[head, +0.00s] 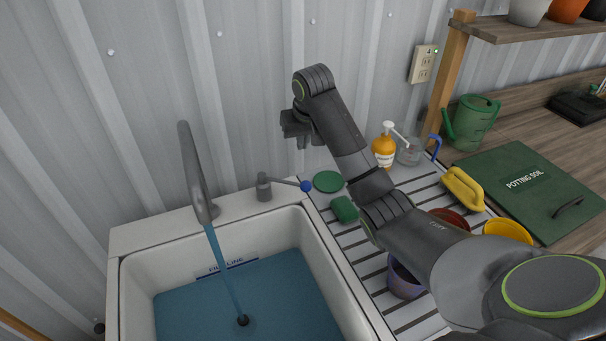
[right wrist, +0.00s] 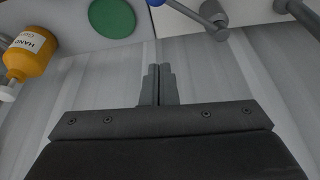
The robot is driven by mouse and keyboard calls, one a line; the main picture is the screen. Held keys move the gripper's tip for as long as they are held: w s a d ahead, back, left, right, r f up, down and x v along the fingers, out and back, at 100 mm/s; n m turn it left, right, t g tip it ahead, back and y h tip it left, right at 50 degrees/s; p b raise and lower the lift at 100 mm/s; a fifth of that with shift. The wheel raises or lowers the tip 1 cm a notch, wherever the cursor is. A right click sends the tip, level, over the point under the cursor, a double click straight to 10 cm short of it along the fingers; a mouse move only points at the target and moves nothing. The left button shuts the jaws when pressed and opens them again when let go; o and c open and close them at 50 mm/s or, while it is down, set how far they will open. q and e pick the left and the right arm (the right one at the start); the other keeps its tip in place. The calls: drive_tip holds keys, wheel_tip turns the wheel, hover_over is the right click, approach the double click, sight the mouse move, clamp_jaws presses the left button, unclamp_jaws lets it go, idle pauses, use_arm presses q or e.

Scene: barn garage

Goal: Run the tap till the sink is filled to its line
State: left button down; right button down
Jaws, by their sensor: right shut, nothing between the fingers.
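The grey tap (head: 195,175) stands at the back of the white sink (head: 120,290), and a stream of water (head: 222,255) runs from its spout. Blue water (head: 290,290) covers the basin floor, with its back edge close under the fill line label (head: 227,267). The tap's lever, with its blue knob (head: 306,186), points right; the knob also shows at the top of the right wrist view (right wrist: 155,2). My right gripper (head: 299,138) is shut and empty, above and behind the knob, apart from it. Its closed fingers show in the right wrist view (right wrist: 157,86). My left gripper is out of view.
On the slatted drainboard right of the sink are a green disc (head: 328,181), a green sponge (head: 343,209), an orange soap bottle (head: 384,150), a glass jar (head: 410,152) and a purple pot (head: 404,282). My right arm crosses above them. The corrugated wall (head: 250,80) is close behind.

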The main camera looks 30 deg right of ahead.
sight(286, 182)
drive_tip(key=a+p+x, duration=0.1)
drive_tip(key=p+x, duration=0.1)
drive_tip(key=x, duration=0.8)
drive_tip(key=s, duration=0.1)
drive_tip(key=s+p, duration=0.2)
drive_tip(key=s, duration=0.1)
drive_tip(key=shift+d+f, duration=0.15)
drive_tip(key=shift+f, duration=0.2)
drive_tip(key=shift+s+a, duration=0.1)
drive_tip(key=shift+a, duration=0.1)
